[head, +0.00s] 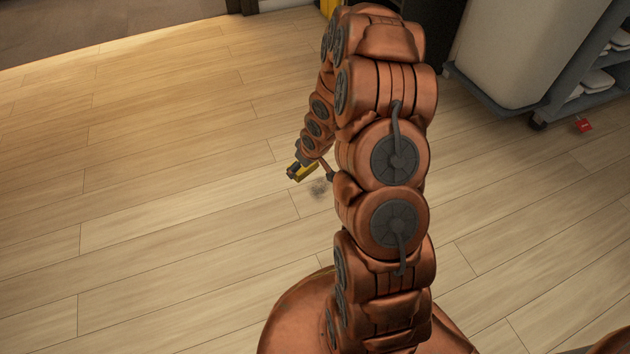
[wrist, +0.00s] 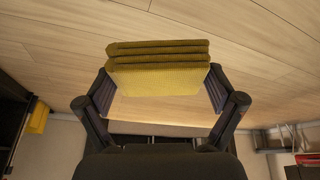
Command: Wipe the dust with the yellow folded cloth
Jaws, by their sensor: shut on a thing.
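The yellow folded cloth (wrist: 158,75) is held between the two fingers of my gripper (wrist: 158,90), its folded layers showing in the wrist view. In the head view, a small part of the cloth (head: 304,172) shows at the end of my arm, low over the wooden floor. I cannot tell whether the cloth touches the floor.
The wooden floor (head: 150,210) is clear to the left. A cart (head: 495,95) with a pale bag and shelves of folded white items stands at the upper right. A small red object (head: 584,125) lies near its wheel. A yellow object (head: 327,8) is partly hidden behind my arm.

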